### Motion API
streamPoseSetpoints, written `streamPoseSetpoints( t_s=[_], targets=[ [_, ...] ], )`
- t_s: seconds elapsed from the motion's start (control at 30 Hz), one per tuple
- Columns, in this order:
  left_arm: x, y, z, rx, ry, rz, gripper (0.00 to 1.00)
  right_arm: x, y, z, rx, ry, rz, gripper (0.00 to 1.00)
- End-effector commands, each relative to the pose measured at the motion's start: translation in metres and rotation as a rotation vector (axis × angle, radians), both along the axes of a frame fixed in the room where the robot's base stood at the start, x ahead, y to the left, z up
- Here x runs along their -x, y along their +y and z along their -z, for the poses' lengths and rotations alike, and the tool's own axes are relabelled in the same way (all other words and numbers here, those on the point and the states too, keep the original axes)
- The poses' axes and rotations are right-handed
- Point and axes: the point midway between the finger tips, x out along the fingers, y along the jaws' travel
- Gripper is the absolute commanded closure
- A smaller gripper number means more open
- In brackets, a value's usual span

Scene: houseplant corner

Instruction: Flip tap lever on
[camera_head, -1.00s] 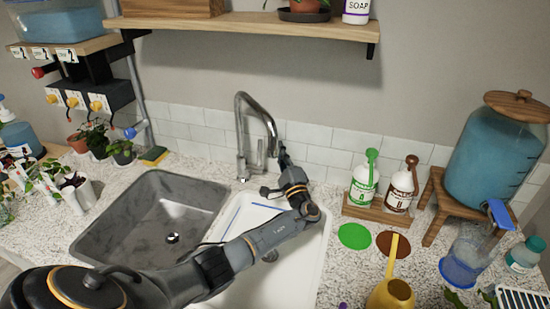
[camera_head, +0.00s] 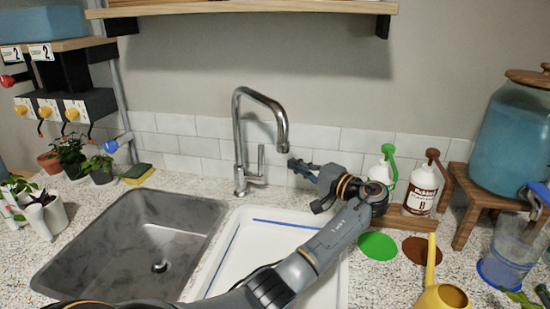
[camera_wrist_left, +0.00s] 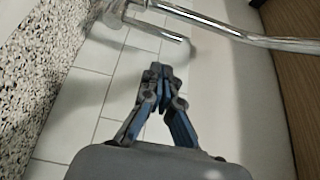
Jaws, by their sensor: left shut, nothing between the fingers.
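The chrome tap (camera_head: 239,140) stands behind the sinks, with its tall neck arching over to the right. Its short lever (camera_head: 260,161) stands upright on the right side of the tap's base. My left gripper (camera_head: 295,164) is shut and empty, to the right of the lever and just below the spout's end, apart from the lever. In the left wrist view my shut fingers (camera_wrist_left: 160,76) point at a short chrome bar, which looks like the lever (camera_wrist_left: 158,29), with a gap between them. A longer chrome pipe of the tap (camera_wrist_left: 235,34) crosses above. My right gripper is not in view.
A grey sink basin (camera_head: 130,225) is at left and a white basin (camera_head: 255,240) lies under my left arm. A brown-labelled bottle (camera_head: 422,190) and a green-topped bottle (camera_head: 383,170) stand close right of my gripper. A tiled wall (camera_head: 325,157) is behind.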

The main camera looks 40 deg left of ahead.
Motion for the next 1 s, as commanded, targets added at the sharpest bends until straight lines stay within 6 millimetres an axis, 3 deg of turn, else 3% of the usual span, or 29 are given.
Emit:
streamPoseSetpoints(
  t_s=[0.6,1.0],
  targets=[
    [-0.003,0.09,0.002,-0.002,0.001,0.0,1.0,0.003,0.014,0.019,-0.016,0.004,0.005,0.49],
    [-0.003,0.099,0.001,-0.001,0.0,0.001,1.0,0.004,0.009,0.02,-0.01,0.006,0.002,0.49]
  ],
)
